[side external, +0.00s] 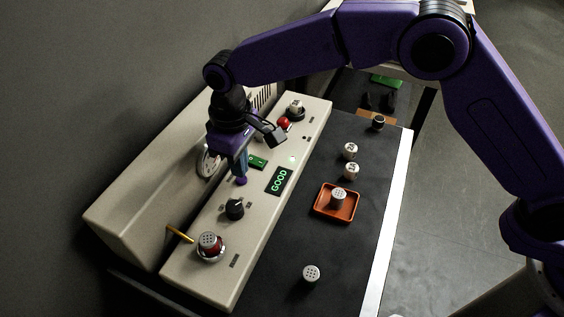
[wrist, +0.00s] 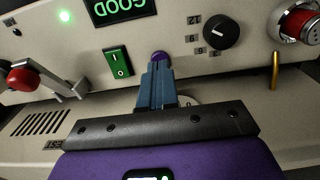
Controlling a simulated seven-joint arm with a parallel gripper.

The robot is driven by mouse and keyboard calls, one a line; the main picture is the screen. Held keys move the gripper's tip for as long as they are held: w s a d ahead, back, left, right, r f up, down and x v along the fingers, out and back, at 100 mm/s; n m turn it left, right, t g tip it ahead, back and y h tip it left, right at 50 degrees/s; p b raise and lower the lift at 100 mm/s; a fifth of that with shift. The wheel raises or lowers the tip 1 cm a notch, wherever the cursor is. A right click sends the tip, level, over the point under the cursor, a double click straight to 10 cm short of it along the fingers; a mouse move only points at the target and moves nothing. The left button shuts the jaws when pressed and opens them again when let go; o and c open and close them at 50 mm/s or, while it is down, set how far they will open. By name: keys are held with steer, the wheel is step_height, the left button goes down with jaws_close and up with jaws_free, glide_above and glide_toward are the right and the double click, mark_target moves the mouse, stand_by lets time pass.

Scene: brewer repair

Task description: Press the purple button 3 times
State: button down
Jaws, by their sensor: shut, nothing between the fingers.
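The purple button (wrist: 160,55) is a small round knob on the brewer's beige front panel, and it also shows in the side view (side external: 241,182). My gripper (wrist: 158,68) is shut and empty, with its blue fingers side by side. In the wrist view its fingertips overlap the lower edge of the button. In the side view my gripper (side external: 241,174) points down with its tips right at the button. I cannot tell whether they touch it or how far it is pressed.
A green rocker switch (wrist: 117,62), a black dial (wrist: 221,33) and a lit GOOD display (side external: 280,181) are close to the button. A red lever knob (side external: 284,123) is farther up the panel. An orange tray (side external: 320,209) and several small capped cylinders stand on the dark table.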

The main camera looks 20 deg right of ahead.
steer(key=shift+f, duration=1)
stand_by(0.3)
steer(key=shift+r, duration=2.25)
step_height(320, 180, up, 6)
stand_by(0.8)
